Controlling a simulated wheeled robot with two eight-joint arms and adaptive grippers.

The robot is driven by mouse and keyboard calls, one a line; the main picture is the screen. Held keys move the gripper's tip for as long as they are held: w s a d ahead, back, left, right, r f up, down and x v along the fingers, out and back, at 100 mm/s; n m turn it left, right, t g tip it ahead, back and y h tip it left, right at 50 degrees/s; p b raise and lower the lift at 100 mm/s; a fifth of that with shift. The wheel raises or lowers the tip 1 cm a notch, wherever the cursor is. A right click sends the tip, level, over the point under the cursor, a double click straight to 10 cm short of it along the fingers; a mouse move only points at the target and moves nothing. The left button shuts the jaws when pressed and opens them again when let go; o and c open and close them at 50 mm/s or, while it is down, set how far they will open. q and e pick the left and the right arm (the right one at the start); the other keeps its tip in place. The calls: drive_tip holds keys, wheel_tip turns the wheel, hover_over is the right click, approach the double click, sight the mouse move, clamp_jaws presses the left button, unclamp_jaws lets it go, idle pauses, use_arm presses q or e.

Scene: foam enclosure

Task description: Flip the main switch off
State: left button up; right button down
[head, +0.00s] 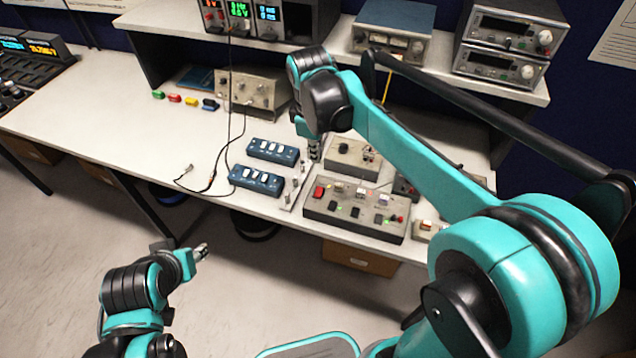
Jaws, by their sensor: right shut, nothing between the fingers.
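A grey control box (350,222) lies near the front edge of the white bench. A red rocker switch (318,191) sits at its back left corner, with several smaller switches and buttons across its top. No readable label shows which switch is the main one, and its position is too small to tell. My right gripper (314,157) is shut and empty, pointing down above the bench, just behind the red switch and apart from it in the picture. My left gripper (203,250) is low in front of the bench, away from the switches; its fingers are too small to judge.
Two blue switch boxes (256,181) lie left of the grey box, with a small metal strip (295,190) between. A grey knob box (352,158) stands behind. Black cables (212,180) run over the bench. The shelf (170,22) holds instruments. The bench's left part is mostly clear.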

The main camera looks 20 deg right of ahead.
sight(317, 193)
drive_tip(key=f+b, duration=0.1)
drive_tip(key=f, duration=0.3)
drive_tip(key=w+f+b, duration=0.1)
drive_tip(key=f+b, duration=0.1)
drive_tip(key=f, duration=0.3)
drive_tip(key=d+f+b, duration=0.1)
drive_tip(key=f+b, duration=0.1)
drive_tip(key=f, duration=0.2)
drive_tip(key=shift+w+f, duration=0.25)
drive_tip(key=shift+f, duration=0.2)
drive_tip(key=shift+f, duration=0.3)
drive_tip(key=shift+s+a+r, duration=0.1)
drive_tip(key=shift+s+a, duration=0.35)
drive_tip(key=shift+s, duration=0.15)
